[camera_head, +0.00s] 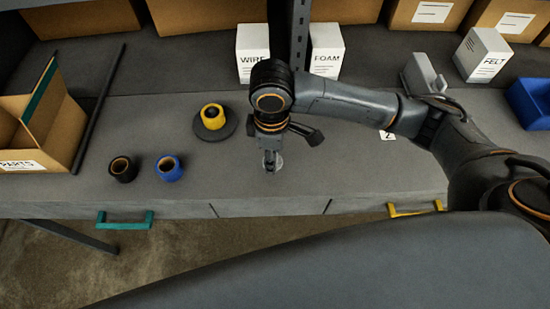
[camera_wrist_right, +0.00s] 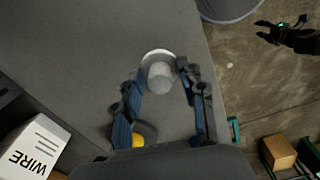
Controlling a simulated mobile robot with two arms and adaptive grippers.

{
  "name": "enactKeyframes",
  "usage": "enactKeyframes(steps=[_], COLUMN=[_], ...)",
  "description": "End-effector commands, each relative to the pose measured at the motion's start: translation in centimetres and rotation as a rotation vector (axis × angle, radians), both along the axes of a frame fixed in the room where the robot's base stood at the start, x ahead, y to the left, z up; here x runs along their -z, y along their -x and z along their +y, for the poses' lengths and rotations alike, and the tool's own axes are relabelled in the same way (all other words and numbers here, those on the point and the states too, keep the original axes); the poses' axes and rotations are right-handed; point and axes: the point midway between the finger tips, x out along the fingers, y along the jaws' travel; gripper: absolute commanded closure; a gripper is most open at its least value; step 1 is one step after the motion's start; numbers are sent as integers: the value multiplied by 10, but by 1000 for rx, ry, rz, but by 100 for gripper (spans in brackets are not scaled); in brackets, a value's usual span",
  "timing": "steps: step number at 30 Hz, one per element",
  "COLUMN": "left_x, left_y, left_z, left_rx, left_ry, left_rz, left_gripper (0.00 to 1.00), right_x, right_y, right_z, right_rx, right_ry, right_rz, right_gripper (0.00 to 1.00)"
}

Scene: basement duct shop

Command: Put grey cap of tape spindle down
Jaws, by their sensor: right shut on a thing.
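The grey cap (camera_wrist_right: 159,77), a pale knob on a round flange, is between the fingertips of my right gripper (camera_wrist_right: 160,84) in the right wrist view. In the head view the cap (camera_head: 279,161) shows partly behind my right gripper (camera_head: 270,164), low over the bench front; I cannot tell whether it touches the bench. The tape spindle (camera_head: 227,129) is a dark round base with a yellow tape roll (camera_head: 212,117) on it, left of the gripper. A dark gripper (camera_wrist_right: 268,32), likely my left, shows over the floor in the wrist view; its jaws are too small to judge.
A black roll (camera_head: 123,169) and a blue roll (camera_head: 168,168) stand at the bench's front left. The parts box (camera_head: 60,125) is farther left. The WIRE box (camera_head: 252,50) and FOAM box (camera_head: 326,48) stand behind.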

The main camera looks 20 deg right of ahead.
Motion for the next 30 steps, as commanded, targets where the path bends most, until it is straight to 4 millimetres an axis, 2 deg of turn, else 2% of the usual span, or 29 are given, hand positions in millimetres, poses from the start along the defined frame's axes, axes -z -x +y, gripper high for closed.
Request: enactKeyframes(steps=[3, 5, 9, 20, 21, 24, 30], left_x=[-4, -9, -13, -13, -13, -13, -13], left_y=[0, -1, -2, -5, -5, -6, -6], left_z=[0, 0, 1, 7, 7, 7, 7], left_rx=[0, 0, 0, -4, -4, -4, -4], left_ry=[0, 0, -2, -7, -8, -8, -8], left_rz=[0, 0, -2, -7, -7, -8, -9], left_gripper=[60, 60, 60, 60, 60, 60, 60], right_x=[12, 21, 37, 41, 42, 41, 41], right_y=[-4, -2, -3, -3, -3, -3, -3], right_z=[-10, -8, -8, -7, -7, -7, -7], right_rx=[3, 2, 0, 0, 0, 0, 0], right_ry=[5, 4, 3, 2, 2, 2, 2], right_rz=[3, 5, 1, 1, 0, 0, 0], right_gripper=[76, 79, 79, 79, 54, 37, 37])
